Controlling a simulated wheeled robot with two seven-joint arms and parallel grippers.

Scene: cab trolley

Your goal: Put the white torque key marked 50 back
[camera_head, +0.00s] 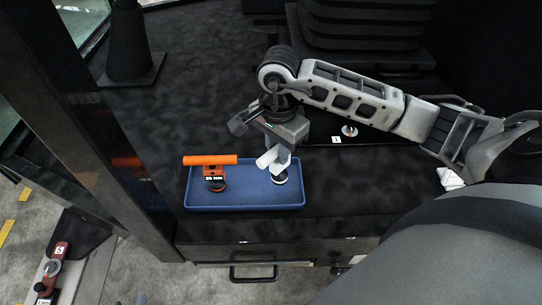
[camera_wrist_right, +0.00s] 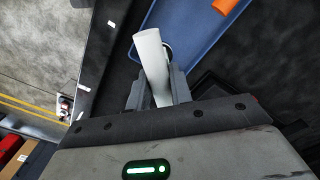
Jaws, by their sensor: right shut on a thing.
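The white torque key (camera_head: 268,158) is held in my right gripper (camera_head: 283,154). It is at the right end of the blue tray (camera_head: 245,200), with its round foot at or just above the tray floor; I cannot tell if it touches. In the right wrist view the white handle (camera_wrist_right: 150,52) sticks out between the closed fingers (camera_wrist_right: 158,90), beside the tray's edge (camera_wrist_right: 205,50). Its marking is not visible. My left gripper is not in view.
A small white label marked 1 (camera_head: 336,139) and a pale round knob (camera_head: 349,130) are on the dark surface right of my gripper. A dark post (camera_head: 110,120) rises left of the tray. A drawer handle (camera_head: 253,279) is below. A red item (camera_head: 52,268) lies lower left.

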